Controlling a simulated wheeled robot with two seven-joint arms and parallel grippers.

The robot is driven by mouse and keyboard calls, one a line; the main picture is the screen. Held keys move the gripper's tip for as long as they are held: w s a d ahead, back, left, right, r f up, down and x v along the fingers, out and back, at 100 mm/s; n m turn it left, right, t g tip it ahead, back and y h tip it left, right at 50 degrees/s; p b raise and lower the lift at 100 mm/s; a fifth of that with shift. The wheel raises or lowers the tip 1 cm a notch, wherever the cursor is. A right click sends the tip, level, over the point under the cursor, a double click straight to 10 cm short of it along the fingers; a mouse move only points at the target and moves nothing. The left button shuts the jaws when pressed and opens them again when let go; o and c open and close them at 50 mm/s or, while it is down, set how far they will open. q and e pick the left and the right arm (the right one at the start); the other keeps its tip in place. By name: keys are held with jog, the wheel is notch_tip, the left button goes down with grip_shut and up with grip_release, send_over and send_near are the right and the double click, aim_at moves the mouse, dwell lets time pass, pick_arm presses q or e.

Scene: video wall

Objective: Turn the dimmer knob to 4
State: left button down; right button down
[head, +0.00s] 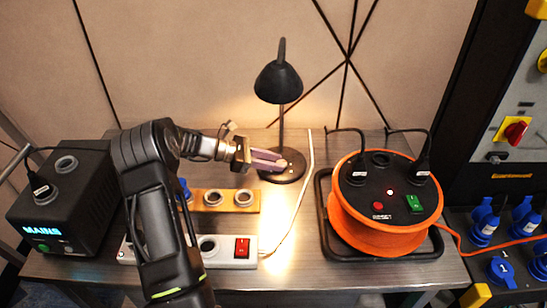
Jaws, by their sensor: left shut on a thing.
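A black desk lamp (279,82) stands at the back of the metal table, its head bent down and a warm glow beneath it. Its round base (292,176) sits on the table. My left gripper (281,163) reaches in from the left, with its fingers over the lamp base. It is shut on what appears to be the dimmer knob on that base. The fingers cover the knob, so its pointer and any numbers cannot be read. My right gripper is not in view.
An orange cable reel (350,222) with a lit red light stands right of the lamp. A white power strip (221,264), a wooden socket board (250,208) and a black MAINS box (100,190) lie left. A white cable (308,180) runs beside the lamp.

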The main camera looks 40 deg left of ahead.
pick_arm(q)
jog(key=p, duration=0.1)
jog(key=m+g+h+p, duration=0.1)
jog(key=shift+w+a+r+m+g+h+p, duration=0.15)
jog(key=shift+r+m+g+h+p, duration=0.15)
jog(key=shift+p, duration=0.1)
jog(key=shift+w+f+m+g+p, duration=0.1)
jog(key=shift+f+m+g+p, duration=0.15)
jog(key=shift+m+g+p, duration=0.4)
jog(key=shift+t, duration=0.25)
jog(key=c, duration=1.1)
grip_release()
jog(key=shift+o, duration=0.2)
jog(key=shift+r, duration=0.1)
